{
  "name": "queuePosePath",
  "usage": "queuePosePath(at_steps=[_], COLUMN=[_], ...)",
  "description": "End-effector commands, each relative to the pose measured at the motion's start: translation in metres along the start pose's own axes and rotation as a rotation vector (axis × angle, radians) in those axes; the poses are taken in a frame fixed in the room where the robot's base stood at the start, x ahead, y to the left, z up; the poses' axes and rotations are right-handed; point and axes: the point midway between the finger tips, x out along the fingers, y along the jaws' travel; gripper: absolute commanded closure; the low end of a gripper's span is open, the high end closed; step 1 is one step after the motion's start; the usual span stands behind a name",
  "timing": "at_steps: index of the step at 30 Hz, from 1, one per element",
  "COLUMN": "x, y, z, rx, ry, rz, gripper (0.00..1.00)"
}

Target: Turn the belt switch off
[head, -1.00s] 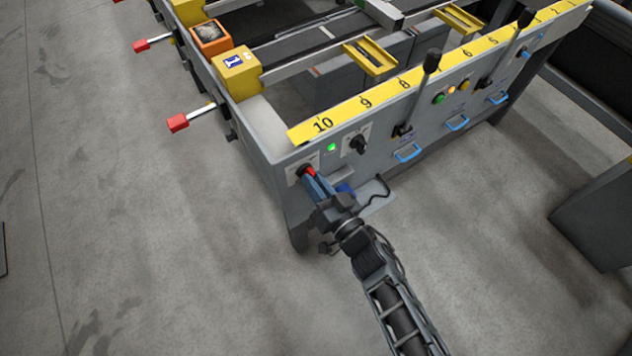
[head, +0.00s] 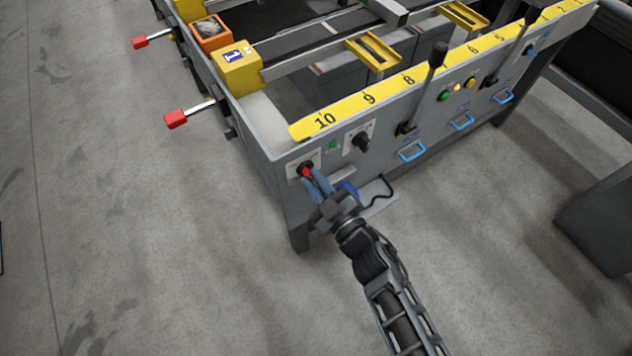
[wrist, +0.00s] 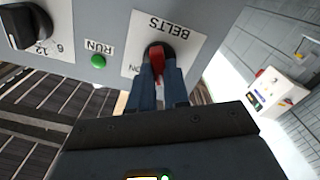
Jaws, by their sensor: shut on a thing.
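The belt switch is a red handle on a dark round base, on a white plate marked BELTS. In the wrist view the red handle (wrist: 157,60) sits between the fingertips of my gripper (wrist: 158,75), which is shut on it. In the head view the switch (head: 306,170) is at the near left end of the grey front panel, with my gripper (head: 315,182) against it from below right. The green RUN lamp (wrist: 98,61) beside the plate looks dull; in the head view the lamp (head: 333,145) is dim too. The fingers hide part of the plate's lettering.
A black rotary knob (head: 361,142) is right of the switch. Black levers (head: 436,56) and blue handles (head: 412,152) line the panel further right. Red-tipped bars (head: 176,119) stick out at the left. The floor in front is open.

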Motion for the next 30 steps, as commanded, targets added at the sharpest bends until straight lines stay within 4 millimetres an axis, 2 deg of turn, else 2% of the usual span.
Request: queuePosePath(at_steps=[6, 13, 30], x=[-0.0003, -0.0003, -0.0003], y=[-0.0008, -0.0012, -0.0013], z=[0.0013, 0.001, 0.0005], rx=[-0.15, -0.248, -0.294], ry=[0.0, -0.001, -0.001], rz=[0.001, 0.0, 0.0], gripper=[1.0, 1.0, 1.0])
